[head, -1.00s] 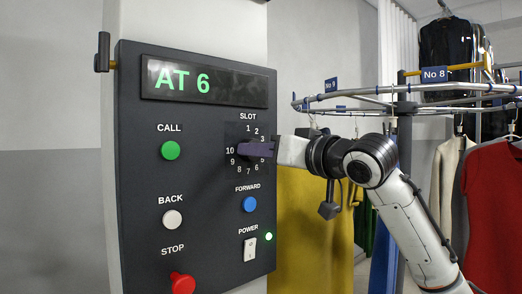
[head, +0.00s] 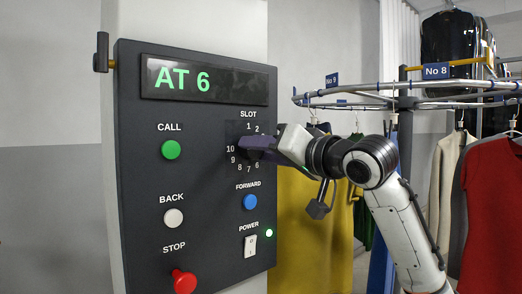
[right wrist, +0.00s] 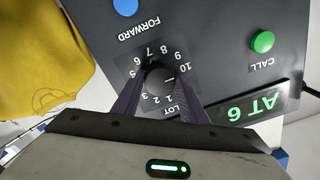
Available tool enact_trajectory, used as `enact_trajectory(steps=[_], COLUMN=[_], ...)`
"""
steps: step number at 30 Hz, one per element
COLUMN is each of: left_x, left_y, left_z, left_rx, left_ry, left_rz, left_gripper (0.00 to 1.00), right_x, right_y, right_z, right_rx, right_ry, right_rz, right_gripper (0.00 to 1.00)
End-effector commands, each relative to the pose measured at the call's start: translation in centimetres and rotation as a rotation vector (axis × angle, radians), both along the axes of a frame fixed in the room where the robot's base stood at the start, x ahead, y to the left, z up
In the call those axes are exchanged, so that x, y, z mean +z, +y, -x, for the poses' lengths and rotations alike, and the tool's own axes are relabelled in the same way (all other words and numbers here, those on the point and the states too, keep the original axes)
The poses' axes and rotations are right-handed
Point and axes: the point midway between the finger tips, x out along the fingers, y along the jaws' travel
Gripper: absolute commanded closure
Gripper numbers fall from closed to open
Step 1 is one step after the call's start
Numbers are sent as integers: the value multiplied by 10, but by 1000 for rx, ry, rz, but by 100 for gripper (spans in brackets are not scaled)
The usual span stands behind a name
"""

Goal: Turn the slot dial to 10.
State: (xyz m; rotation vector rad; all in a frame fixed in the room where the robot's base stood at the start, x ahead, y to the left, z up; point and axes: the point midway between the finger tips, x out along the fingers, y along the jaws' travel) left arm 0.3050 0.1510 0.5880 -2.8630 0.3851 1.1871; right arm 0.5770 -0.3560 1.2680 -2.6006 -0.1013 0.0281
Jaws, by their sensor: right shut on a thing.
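The slot dial (right wrist: 159,75) is a round dark knob ringed by white numbers on the dark control panel (head: 206,205). In the right wrist view a light mark on the knob points to the gap between 10 and 1, seemingly nearer 10. My right gripper (right wrist: 160,80) is shut on the knob, one purple-grey finger on each side. In the head view the fingers of my right gripper (head: 248,146) cover the knob and some numbers at its right. The display (head: 206,82) reads AT 6. My left gripper is not in view.
Around the dial are the green CALL button (head: 170,150), white BACK button (head: 173,218), red STOP button (head: 183,281), blue FORWARD button (head: 250,202) and POWER switch (head: 250,246). Right of the panel, a rail (head: 345,92) carries hanging clothes, among them a yellow garment (head: 300,240).

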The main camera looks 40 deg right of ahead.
Motion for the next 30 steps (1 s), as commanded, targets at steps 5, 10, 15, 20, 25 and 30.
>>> enact_trajectory(steps=[5,10,15,20,25,30], left_x=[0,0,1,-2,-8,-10], left_y=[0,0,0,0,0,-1], left_z=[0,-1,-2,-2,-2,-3], left_rx=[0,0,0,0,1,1], left_ry=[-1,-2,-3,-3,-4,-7], left_rz=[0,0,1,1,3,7], left_gripper=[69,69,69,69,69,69], right_x=[-1,0,0,-1,-1,-2], right_y=[1,0,0,-1,-4,-6], right_z=[0,0,0,14,46,78], right_rx=[2,1,1,1,-2,-1], right_ry=[1,1,0,-2,-3,-1], right_rz=[-1,0,0,2,4,3], right_gripper=[52,42,42,42,42,42])
